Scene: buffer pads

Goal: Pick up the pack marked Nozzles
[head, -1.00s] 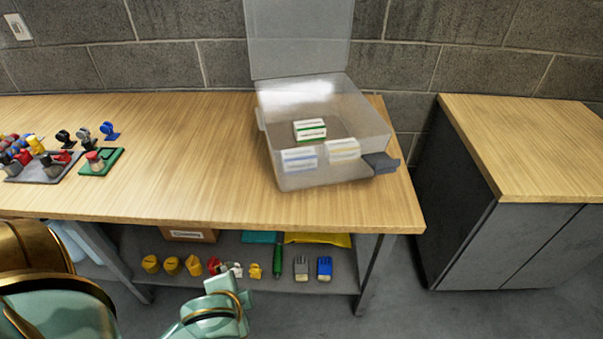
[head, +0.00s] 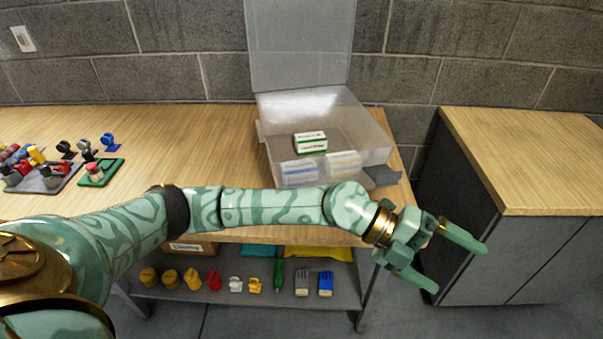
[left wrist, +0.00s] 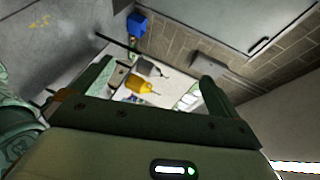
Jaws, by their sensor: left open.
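A white pack with green bands (head: 310,142) lies inside an open clear plastic box (head: 372,140) on the wooden bench. Two more packs, one with a blue band (head: 300,171) and one with a yellowish band (head: 343,164), show through the box's front wall. The print on all of them is too small to read, so I cannot tell which says Nozzles. My left gripper (head: 461,268) is open and empty, in front of the bench's right end, lower right of the box and well apart from it. My right gripper is out of view.
The box's clear lid (head: 300,45) stands raised at the back. Trays with small coloured parts (head: 100,172) are at the bench's left. A shelf below (head: 225,292) holds several small items. A grey cabinet (head: 530,160) stands right of a gap. The bench left of the box is clear.

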